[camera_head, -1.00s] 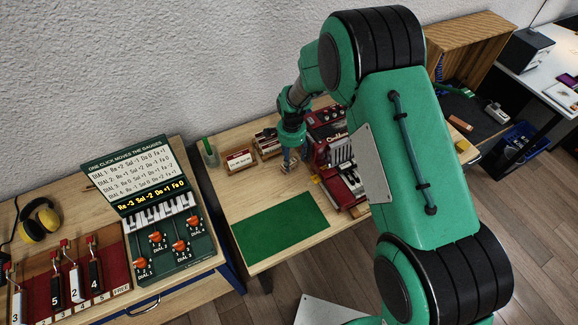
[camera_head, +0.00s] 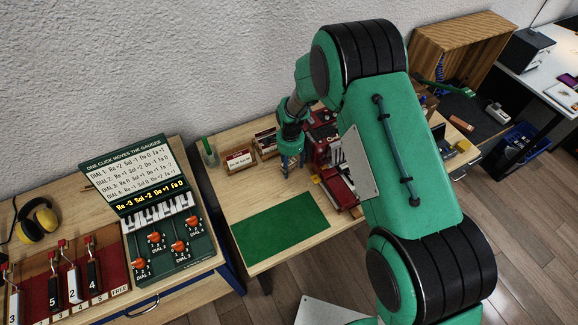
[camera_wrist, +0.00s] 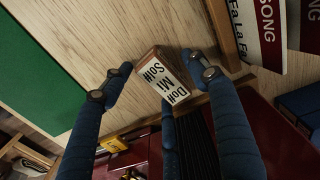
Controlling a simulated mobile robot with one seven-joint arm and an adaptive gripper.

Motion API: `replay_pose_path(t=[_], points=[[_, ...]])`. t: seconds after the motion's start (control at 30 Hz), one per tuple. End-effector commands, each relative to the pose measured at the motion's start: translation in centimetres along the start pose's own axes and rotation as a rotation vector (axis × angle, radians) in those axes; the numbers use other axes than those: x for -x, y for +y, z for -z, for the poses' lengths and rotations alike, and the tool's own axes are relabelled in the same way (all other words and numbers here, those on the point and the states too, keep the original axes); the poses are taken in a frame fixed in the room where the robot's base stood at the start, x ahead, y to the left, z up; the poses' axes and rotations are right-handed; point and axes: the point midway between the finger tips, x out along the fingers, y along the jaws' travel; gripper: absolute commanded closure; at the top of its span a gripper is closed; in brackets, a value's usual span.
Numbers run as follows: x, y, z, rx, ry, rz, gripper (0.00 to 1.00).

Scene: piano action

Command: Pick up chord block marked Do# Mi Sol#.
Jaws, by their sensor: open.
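The chord block (camera_wrist: 165,85), a small wooden block with a white label reading Do# Mi Sol#, shows in the wrist view between my fingers. My gripper (camera_wrist: 160,75) is open, with dark blue fingers on the left and right of the block and a third finger below it. I cannot tell whether any finger touches it. In the head view my gripper (camera_head: 290,165) hangs over the wooden table, just left of a red piano model (camera_head: 334,178). I cannot make out the block in that view.
A green mat (camera_head: 280,225) lies in front of my gripper. Wooden card racks (camera_head: 239,159) and a pencil cup (camera_head: 209,153) stand behind. The red piano model is close on the right. A dial box (camera_head: 178,262) stands on the left table.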

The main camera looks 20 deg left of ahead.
Motion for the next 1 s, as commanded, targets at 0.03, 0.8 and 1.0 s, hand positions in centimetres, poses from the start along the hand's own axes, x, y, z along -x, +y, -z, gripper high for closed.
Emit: replay_pose_path(t=[0.03,0.8,1.0], points=[[0.01,0.0,0.0,0.0,0.0,0.0,0.41],[0.03,-0.01,0.01,0.0,0.0,0.0,0.9],[0.61,-0.05,0.03,0.0,0.001,0.001,0.9]])
